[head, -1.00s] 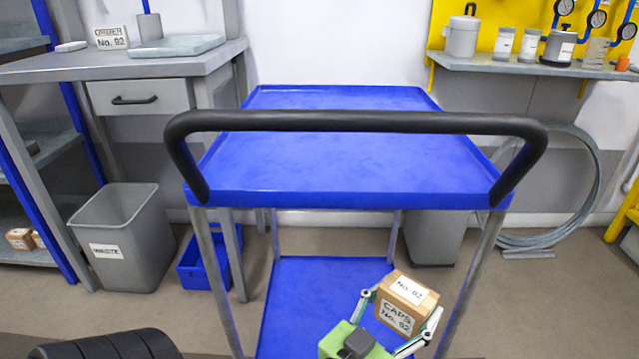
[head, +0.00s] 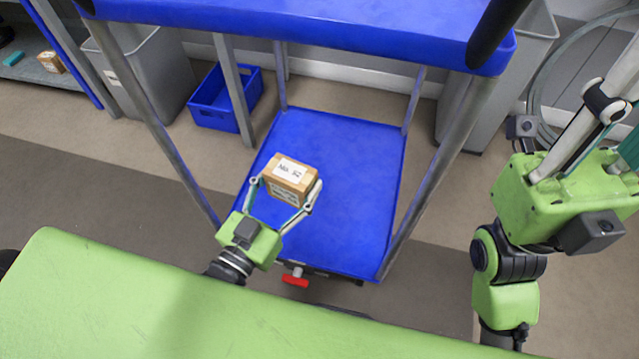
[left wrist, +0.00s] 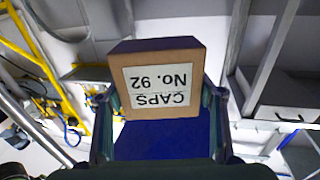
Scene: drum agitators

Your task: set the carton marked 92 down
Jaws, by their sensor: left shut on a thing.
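The carton marked 92 (head: 290,178) is a small brown box with white labels, held over the lower blue deck (head: 345,225) of the trolley. My left gripper (head: 284,196) is shut on its sides. In the left wrist view the carton (left wrist: 160,55) sits between the fingers, its label "CAPS No. 92" upside down. I cannot tell whether its underside touches the deck. My right gripper (head: 605,115) is at the right edge, away from the carton, partly cut off, and its opening is unclear.
The trolley's upper blue shelf (head: 300,22) overhangs the lower deck, with grey legs at the corners. A blue crate (head: 224,98) and a grey waste bin (head: 150,75) stand at left. The deck around the carton is bare. A hose coil (head: 545,75) is at right.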

